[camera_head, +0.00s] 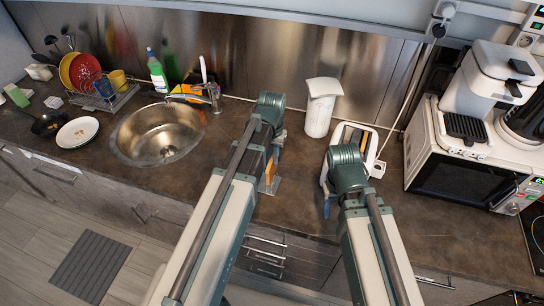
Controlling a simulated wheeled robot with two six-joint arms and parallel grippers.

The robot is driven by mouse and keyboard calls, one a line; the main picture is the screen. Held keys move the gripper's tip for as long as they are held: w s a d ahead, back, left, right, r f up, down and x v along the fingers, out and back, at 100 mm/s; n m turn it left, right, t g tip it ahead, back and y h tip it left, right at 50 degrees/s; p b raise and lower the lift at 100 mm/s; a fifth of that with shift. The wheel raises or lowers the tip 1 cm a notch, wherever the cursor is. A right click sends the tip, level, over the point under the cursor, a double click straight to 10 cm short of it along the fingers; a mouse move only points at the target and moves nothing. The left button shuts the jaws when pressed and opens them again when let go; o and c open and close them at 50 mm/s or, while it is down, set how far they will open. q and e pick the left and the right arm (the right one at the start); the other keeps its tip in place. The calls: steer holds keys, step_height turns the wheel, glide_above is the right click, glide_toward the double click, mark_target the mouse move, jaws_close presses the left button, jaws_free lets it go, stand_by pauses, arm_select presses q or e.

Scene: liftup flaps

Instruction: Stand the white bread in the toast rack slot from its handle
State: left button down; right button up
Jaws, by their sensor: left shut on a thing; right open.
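My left gripper (268,182) points down over the counter left of centre, its fingers mostly hidden by my own wrist. It is shut on a narrow tan-orange piece (268,168), which looks like the edge of the bread. A small grey metal piece shows just under it; I cannot tell whether it is the toast rack or part of the gripper. My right gripper (327,203) is open, low over the counter near its front edge.
A white canister (319,115) stands behind, between my arms. A sink (160,135) lies to the left, with a dish rack (103,98) and plate (77,132) beyond. A white microwave (465,160) stands at the right. The counter between my grippers looks clear.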

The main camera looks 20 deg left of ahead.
arm_select(q)
steer(key=shift+f+b, duration=2.15)
steer(key=shift+f, duration=0.25)
steer(key=c, duration=0.8)
jaws_free()
steer(key=shift+r, duration=0.15)
step_height(320, 180, up, 14)
steer(key=p, duration=1.4)
steer(key=shift+f, duration=0.2)
steer(key=s+d+f+m+b, duration=0.1)
steer(key=s+d+f+b, duration=0.2)
steer(key=s+f+b, duration=0.1)
steer(key=s+d+f+m+b, duration=0.1)
steer(key=s+d+f+b, duration=0.3)
steer(key=s, duration=0.1)
steer(key=s+d+f+y+b, duration=0.1)
steer(key=s+d+f+b, duration=0.2)
steer(key=s+f+b, duration=0.2)
steer(key=shift+s+d+m, duration=0.15)
steer(key=shift+d+m, duration=0.1)
steer(key=shift+m, duration=0.15)
